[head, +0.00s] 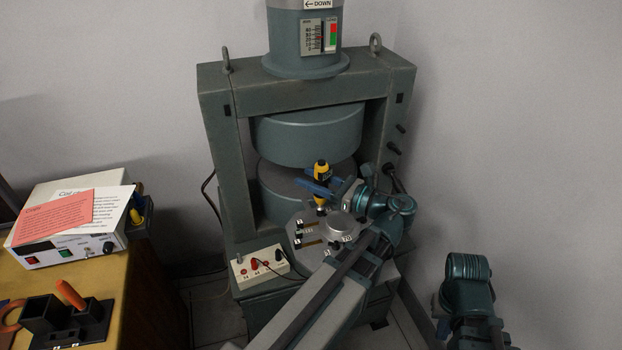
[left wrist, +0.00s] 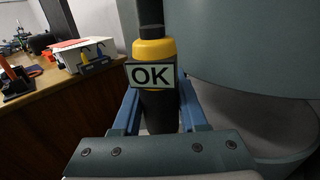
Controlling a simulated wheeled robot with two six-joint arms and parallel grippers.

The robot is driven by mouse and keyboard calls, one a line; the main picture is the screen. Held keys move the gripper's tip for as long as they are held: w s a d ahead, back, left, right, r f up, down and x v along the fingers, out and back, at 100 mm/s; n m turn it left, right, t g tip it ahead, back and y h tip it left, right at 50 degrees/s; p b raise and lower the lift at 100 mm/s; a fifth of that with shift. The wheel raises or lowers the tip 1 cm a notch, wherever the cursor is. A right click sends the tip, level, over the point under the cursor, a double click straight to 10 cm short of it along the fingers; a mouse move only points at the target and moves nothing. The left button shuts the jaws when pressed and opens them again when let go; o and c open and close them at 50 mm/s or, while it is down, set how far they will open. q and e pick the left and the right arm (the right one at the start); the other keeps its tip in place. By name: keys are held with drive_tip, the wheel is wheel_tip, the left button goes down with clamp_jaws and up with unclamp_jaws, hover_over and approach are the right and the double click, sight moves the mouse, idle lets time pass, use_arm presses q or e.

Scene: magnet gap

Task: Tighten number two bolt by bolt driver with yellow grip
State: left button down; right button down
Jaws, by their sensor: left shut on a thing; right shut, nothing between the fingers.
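The bolt driver with yellow grip (head: 321,170) stands nearly upright above the grey round plate (head: 311,219) at the front of the magnet gap. My left gripper (head: 318,187) is shut around its handle. In the left wrist view the driver (left wrist: 153,50) sits between the blue fingers, with an "OK" label facing the camera. Its lower end is near the plate's far edge; I cannot tell whether it touches a bolt. Small numbered labels (head: 298,235) line the plate, but I cannot read which is number two. My right gripper (head: 443,327) is shut and empty at lower right, mostly hidden.
The green magnet frame (head: 222,130) and its upper pole (head: 308,137) stand close around the driver. A terminal box (head: 262,267) with leads sits in front. A wooden bench (head: 135,290) at left holds a power supply (head: 70,245) and black holder (head: 65,322).

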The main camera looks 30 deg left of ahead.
wheel_tip(320, 180, up, 6)
drive_tip(key=p, duration=0.6)
idle(0.4)
drive_tip(key=shift+s, duration=0.1)
